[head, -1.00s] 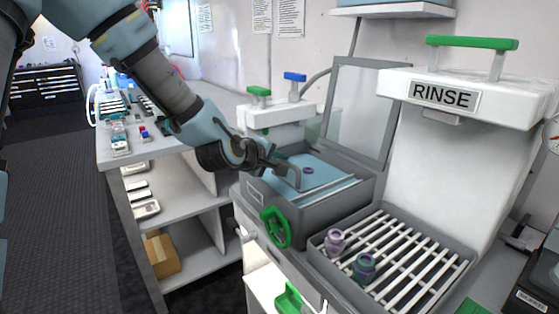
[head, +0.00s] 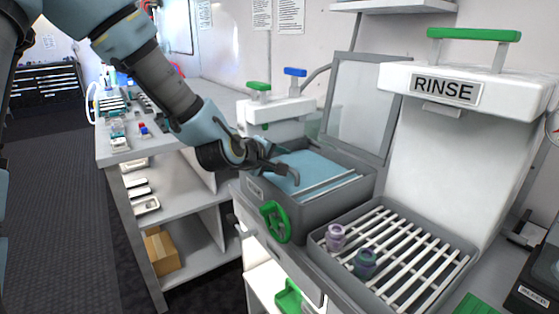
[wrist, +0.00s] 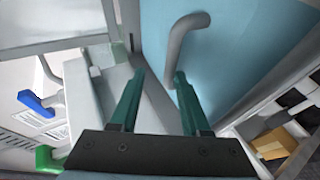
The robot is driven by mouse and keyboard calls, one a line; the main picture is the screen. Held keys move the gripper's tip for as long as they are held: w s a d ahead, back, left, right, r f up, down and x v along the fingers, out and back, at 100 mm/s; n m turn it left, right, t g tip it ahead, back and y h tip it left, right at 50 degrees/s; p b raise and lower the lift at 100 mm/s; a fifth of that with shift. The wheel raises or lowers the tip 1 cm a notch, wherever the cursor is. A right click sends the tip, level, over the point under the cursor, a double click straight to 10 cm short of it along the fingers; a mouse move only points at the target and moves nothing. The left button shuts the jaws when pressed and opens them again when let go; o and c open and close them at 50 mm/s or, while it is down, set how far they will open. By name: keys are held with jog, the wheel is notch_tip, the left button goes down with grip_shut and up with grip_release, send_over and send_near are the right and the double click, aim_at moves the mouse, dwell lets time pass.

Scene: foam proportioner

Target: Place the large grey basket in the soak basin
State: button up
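The soak basin (head: 325,207) is a grey tank with a raised lid, filled with flat blue liquid. A grey bent bar (wrist: 186,32) rises from the blue surface in the wrist view and looks like the large grey basket's handle. The rest of the basket cannot be made out in the basin. My gripper (wrist: 157,77) is over the basin's left side, its two green fingers apart. The bar's lower end is close to the right fingertip; whether they touch is unclear. In the head view my gripper (head: 277,170) is small and dark.
The raised lid (head: 357,105) stands behind the basin. To the right is the RINSE station (head: 445,90) with a slatted rack (head: 420,258) holding two small purple and teal fittings.

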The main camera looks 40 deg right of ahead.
jog(key=shift+r, duration=0.3)
jog(key=p+v, duration=0.1)
jog(key=v, duration=1.1)
jog(key=shift+r, duration=0.25)
jog(key=shift+w+a, duration=0.1)
